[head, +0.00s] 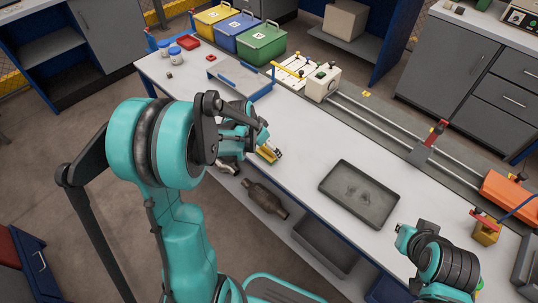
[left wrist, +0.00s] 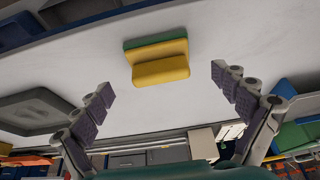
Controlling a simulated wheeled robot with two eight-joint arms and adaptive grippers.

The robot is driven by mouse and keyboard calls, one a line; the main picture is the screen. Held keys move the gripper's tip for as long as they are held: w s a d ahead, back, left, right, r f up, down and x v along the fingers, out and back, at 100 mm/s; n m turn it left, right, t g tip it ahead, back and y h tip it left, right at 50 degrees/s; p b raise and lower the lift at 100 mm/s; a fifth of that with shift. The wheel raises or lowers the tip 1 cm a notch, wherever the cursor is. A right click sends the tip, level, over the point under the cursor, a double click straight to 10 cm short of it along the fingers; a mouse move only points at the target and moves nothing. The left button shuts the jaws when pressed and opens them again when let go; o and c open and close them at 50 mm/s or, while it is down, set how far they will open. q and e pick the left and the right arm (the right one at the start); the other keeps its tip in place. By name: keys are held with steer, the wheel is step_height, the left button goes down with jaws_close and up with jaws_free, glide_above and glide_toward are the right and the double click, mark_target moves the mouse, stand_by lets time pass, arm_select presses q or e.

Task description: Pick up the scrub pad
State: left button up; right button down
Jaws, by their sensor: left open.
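The scrub pad (head: 270,153), a small yellow block with a green layer, lies on the light bench top near its front edge. It also shows in the left wrist view (left wrist: 160,70), at upper middle, yellow side toward the camera. My left gripper (head: 257,134) is over the bench close to the pad and partly covers it in the head view. In the left wrist view its two fingers (left wrist: 163,80) are spread wide, one on each side of the pad, with nothing between them touching it.
A dark grey tray (head: 361,194) lies on the bench to the right. Yellow, blue and green bins (head: 262,43) stand at the back left. A railed fixture (head: 385,118) runs along the back edge. Metal converter parts (head: 265,198) sit on the lower shelf.

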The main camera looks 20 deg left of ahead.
arm_select(q)
steer(key=b+x, duration=0.1)
steer(key=x, duration=0.2)
steer(key=shift+w+f, duration=0.1)
steer(key=shift+f, duration=0.1)
steer(key=shift+r, duration=0.15)
steer(key=c, duration=1.5)
steer(key=shift+r, duration=0.1)
step_height(320, 180, up, 4)
steer(key=shift+r+p, duration=0.15)
steer(key=shift+p, duration=1.1)
steer(key=d+r+p, duration=0.1)
steer(key=d+r, duration=0.1)
steer(key=d, duration=0.2)
steer(key=d+r+p, duration=0.1)
steer(key=d+r, duration=0.1)
steer(key=d, duration=0.1)
steer(key=s+d+r+p, duration=0.1)
steer(key=d+r, duration=0.1)
steer(key=d, duration=0.2)
steer(key=shift+s+d+r+p, duration=0.1)
steer(key=shift+d+r+p, duration=0.15)
steer(key=shift+d+p, duration=0.1)
